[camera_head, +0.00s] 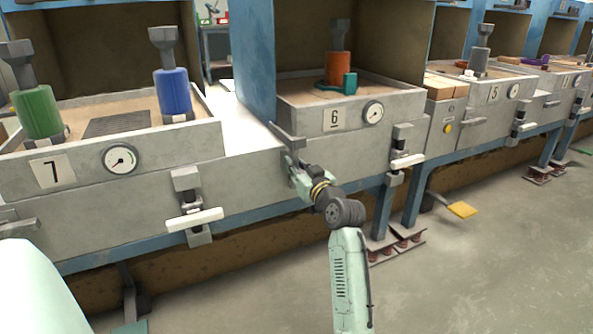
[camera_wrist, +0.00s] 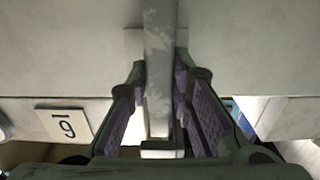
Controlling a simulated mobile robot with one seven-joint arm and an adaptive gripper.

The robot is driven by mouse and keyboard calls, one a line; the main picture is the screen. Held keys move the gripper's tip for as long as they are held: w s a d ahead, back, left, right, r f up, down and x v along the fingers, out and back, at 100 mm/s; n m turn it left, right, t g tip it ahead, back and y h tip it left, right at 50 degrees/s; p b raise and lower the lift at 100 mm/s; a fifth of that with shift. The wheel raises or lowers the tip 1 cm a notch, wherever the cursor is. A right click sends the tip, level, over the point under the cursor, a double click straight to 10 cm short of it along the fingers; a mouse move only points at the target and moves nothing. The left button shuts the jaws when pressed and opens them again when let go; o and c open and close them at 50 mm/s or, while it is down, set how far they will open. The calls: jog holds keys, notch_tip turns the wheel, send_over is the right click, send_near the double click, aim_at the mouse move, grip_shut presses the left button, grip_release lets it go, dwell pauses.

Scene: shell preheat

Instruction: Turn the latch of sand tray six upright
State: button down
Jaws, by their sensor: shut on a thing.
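Sand tray six (camera_head: 348,115) is the grey tray with the number plate "6" at the centre of the head view; the plate (camera_wrist: 64,123) shows upside down in the wrist view. My gripper (camera_head: 294,160) is at the tray's left front corner. In the wrist view its purple-padded fingers (camera_wrist: 160,95) are shut on a pale grey bar, the latch handle (camera_wrist: 158,45). The handle runs up and down that picture, roughly in line with the plate's upright direction. In the head view my gripper mostly hides this latch. A dark slanted bar shows just above my fingers.
Another latch (camera_head: 407,162) with a level white handle is at the right of tray six. Tray seven (camera_head: 165,143) stands at left, with a similar level-handled latch (camera_head: 194,218). An orange tool (camera_head: 339,68) stands on tray six.

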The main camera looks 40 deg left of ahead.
jog(key=shift+a+r, duration=0.1)
jog(key=shift+a, duration=0.1)
dwell(0.3)
jog(key=c, duration=1.8)
grip_release()
jog(key=o, duration=0.4)
jog(key=shift+s+a, duration=0.1)
jog(key=shift+a, duration=0.05)
jog(key=shift+c, duration=0.2)
jog(key=shift+d, duration=0.25)
notch_tip(320, 180, up, 10)
jog(key=shift+f, duration=0.15)
